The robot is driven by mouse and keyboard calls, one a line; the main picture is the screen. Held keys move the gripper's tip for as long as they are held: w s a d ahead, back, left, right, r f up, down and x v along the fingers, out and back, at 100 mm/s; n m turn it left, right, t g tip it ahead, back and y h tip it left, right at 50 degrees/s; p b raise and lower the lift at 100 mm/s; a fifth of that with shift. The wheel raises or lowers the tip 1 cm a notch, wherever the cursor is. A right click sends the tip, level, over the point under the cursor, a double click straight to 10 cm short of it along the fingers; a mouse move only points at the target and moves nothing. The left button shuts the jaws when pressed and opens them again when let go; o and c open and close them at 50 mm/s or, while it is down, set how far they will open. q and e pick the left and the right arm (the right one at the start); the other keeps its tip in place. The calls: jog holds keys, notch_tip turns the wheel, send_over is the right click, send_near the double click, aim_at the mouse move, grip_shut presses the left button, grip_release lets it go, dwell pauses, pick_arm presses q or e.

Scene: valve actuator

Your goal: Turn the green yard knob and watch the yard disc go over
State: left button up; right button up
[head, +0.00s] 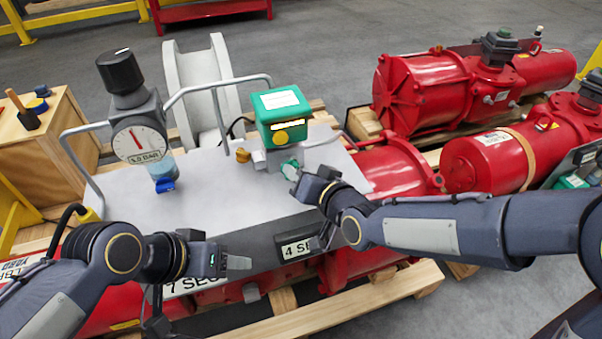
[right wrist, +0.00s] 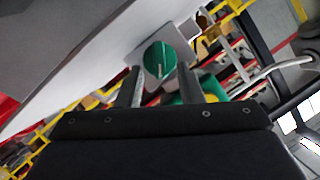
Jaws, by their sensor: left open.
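My left gripper (head: 245,263) is open and empty before the plate's front edge.
Grey tube rails (head: 82,165) edge the plate. Red cylinders (head: 425,95) lie at right. A wooden crate (head: 65,140) stands at left.

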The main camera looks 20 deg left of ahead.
jog(key=shift+w+a+f, duration=0.15)
jog(key=shift+w+a, duration=0.15)
grip_shut()
jog(key=shift+a, duration=0.1)
jog(key=shift+s+a+r+n+h+p, duration=0.15)
jog(key=shift+r+n+h+p, duration=0.1)
jog(key=shift+n+h+p, duration=0.4)
jog(key=shift+n+t+p, duration=0.4)
jog(key=shift+n+p, duration=0.15)
jog(key=shift+p, duration=0.25)
jog(key=shift+s+a+n+t+h+p, duration=0.15)
jog(key=shift+n+t+h+p, duration=0.25)
jog(key=shift+n+h+p, duration=0.75)
jog(key=shift+f+y, duration=0.1)
jog(key=shift+y, duration=0.3)
